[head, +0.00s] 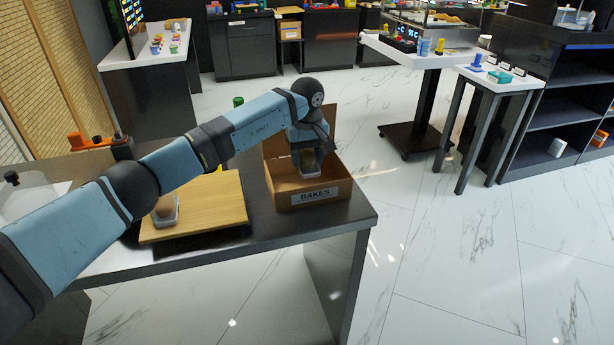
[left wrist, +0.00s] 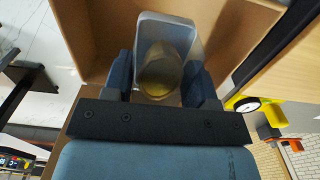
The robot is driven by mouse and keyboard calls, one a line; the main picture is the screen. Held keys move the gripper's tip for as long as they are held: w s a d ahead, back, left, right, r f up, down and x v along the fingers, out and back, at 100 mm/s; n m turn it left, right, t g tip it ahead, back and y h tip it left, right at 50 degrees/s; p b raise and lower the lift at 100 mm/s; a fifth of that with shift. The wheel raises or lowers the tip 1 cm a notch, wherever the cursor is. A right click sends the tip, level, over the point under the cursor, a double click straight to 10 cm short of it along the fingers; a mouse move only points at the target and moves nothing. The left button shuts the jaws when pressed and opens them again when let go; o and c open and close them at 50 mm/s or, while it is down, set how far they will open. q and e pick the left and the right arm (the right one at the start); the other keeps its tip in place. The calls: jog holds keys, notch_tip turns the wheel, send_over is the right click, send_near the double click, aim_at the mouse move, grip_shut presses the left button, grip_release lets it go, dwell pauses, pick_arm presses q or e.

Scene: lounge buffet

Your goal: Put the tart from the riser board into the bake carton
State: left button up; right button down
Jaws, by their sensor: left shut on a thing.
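The bake carton (head: 323,195) is an open cardboard box labelled "BAKES", standing on the dark counter right of the wooden riser board (head: 215,222). My left gripper (head: 307,152) reaches down into the carton's opening. It is shut on the tart (left wrist: 165,72), a brown, rounded piece in a pale, clear-looking tray (left wrist: 150,22). The fingers (left wrist: 162,85) grip the tray from both sides. I cannot tell whether the tray touches the carton floor. A similar brown piece in a pale tray (head: 166,212) stands on the board, partly behind my arm. My right gripper is out of view.
The carton's raised back flap (head: 328,118) stands behind my wrist. A yellow-cased dial (left wrist: 248,104) shows beside the carton in the left wrist view. A green-topped item (head: 238,101) is behind my arm. The counter's right front corner (head: 355,215) is bare.

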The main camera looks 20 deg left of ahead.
pick_arm(q)
notch_tip(320, 180, down, 6)
jog(key=shift+r, duration=0.2)
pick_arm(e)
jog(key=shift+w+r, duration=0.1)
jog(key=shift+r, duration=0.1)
pick_arm(q)
jog(key=shift+f+b, duration=0.1)
jog(key=shift+b, duration=0.25)
jog(key=o, duration=1.2)
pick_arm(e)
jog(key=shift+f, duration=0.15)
